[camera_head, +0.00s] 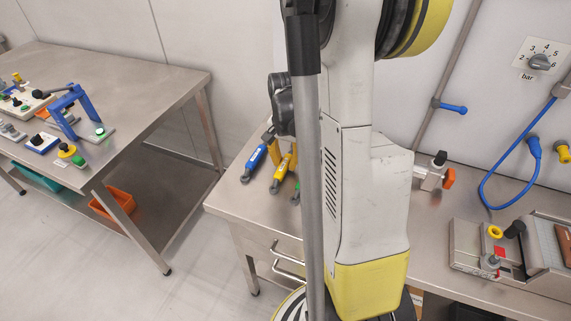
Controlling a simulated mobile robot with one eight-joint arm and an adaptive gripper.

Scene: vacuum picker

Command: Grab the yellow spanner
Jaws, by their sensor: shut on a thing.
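The yellow spanner (280,178) lies at the left end of the bench, its upper part close against my arm in the picture. A blue-handled spanner (254,162) lies to its left. A green-ended tool (296,196) shows to its right, mostly covered by my arm. My gripper (282,158) is low at the yellow spanner's far end. Its mustard-coloured fingers show below a dark wrist part and are closed on the spanner. My arm hides much of the gripper, and whether the spanner is clear of the bench cannot be told.
The steel bench (235,206) has drawer handles in front. At its right stand a metal fixture (478,258) and a small valve with an orange knob (448,177). A blue hose (499,203) hangs on the wall. A second table (150,90) with several devices stands left, beyond open floor.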

